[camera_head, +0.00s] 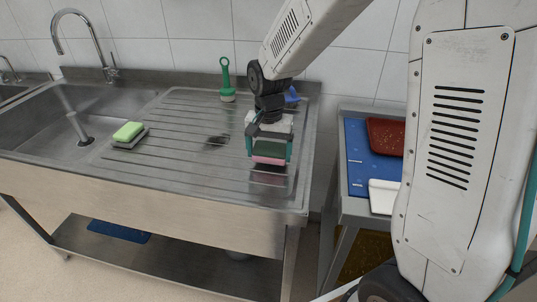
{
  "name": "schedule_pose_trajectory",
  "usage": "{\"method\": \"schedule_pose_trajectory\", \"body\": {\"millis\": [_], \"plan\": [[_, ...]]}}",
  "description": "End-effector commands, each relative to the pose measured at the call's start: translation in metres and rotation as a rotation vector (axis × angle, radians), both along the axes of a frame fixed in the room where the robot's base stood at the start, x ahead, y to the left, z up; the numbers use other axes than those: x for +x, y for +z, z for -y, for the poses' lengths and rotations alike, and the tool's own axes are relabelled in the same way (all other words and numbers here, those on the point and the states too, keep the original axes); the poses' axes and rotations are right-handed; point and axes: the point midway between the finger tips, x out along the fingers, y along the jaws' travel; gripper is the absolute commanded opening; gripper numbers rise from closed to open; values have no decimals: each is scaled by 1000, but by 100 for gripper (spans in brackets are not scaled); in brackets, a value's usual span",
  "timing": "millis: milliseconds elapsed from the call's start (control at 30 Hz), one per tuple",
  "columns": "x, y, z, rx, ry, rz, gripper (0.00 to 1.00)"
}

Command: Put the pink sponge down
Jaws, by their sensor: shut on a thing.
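The pink sponge (269,160) is between the fingers of my gripper (269,150), over the right part of the sink's drainboard. It has a dark green layer on top and pink below. My gripper points down and is shut on it. The sponge's lower edge is close to the drainboard (190,150); I cannot tell whether it touches the metal. A reddish reflection shows just below it.
A green sponge (128,131) lies on a grey holder at the left, beside the sink basin (75,125). A green brush (226,80) and a blue item (292,96) stand at the back. A side table (345,207) at right holds a blue mat (357,160), red tray (386,136) and white item (383,196).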

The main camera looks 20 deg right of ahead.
Motion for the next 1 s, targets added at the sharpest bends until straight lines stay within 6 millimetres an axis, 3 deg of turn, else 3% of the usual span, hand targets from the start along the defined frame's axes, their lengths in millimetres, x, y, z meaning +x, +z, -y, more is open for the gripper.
{"method": "schedule_pose_trajectory", "body": {"millis": [100,467,500,533,833,1000], "plan": [[-1,-15,0,0,1,-2,64],[-1,-19,0,0,1,-2,64],[-1,-18,0,0,1,-1,96],[-1,-18,0,0,1,-1,100],[0,-13,0,0,1,1,100],[1,12,0,0,1,5,100]]}}
